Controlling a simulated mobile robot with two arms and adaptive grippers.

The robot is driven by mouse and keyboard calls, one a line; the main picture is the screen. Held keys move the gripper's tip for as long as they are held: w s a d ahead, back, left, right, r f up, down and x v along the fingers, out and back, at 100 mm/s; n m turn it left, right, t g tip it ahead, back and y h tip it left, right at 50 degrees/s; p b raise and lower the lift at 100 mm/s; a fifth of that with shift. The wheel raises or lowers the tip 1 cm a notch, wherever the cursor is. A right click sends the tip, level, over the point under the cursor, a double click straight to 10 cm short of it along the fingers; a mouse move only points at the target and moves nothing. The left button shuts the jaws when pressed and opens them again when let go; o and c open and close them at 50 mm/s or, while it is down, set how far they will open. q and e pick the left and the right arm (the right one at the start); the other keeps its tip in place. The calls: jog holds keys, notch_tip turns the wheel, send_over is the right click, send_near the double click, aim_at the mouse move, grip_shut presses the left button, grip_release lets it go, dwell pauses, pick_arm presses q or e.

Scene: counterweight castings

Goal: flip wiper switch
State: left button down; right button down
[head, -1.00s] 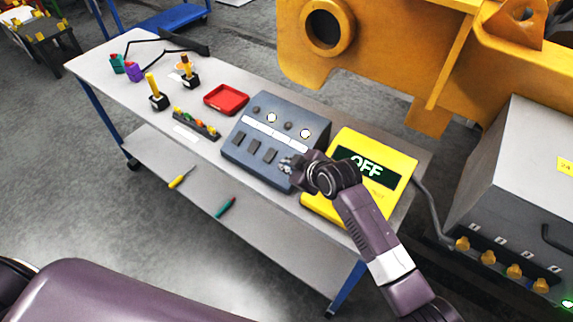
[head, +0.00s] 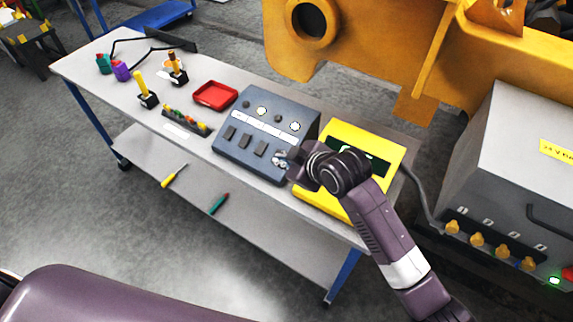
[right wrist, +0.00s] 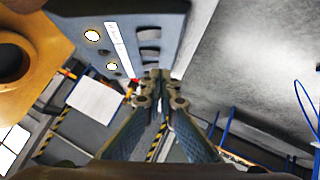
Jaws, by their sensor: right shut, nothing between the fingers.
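A blue-grey switch panel (head: 228,148) stands on the bench in the head view. It has dark rocker switches (head: 246,143) along its front, a white label strip and two lit round lamps. The labels are too small to read, so I cannot tell which rocker is the wiper switch. My right gripper (head: 279,158) is at the panel's lower right corner, shut and empty, hiding that part of the panel. In the right wrist view its closed fingertips (right wrist: 158,78) point at the end of the rocker row (right wrist: 149,35); contact cannot be told. My left gripper is out of view.
A yellow display box (head: 325,195) sits right of the panel, partly behind my right wrist. A red tray (head: 215,95) and several small joysticks and tools are to the left. A large yellow casting (head: 365,45) and a grey cabinet (head: 520,130) stand behind and right.

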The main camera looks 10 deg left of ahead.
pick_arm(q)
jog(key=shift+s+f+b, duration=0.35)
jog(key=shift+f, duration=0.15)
pick_arm(e)
jog(key=s+d+r, duration=0.1)
jog(key=s+r, duration=0.1)
jog(key=shift+s+d+r, duration=0.1)
jog(key=shift+s+d, duration=0.25)
jog(key=shift+s, duration=0.05)
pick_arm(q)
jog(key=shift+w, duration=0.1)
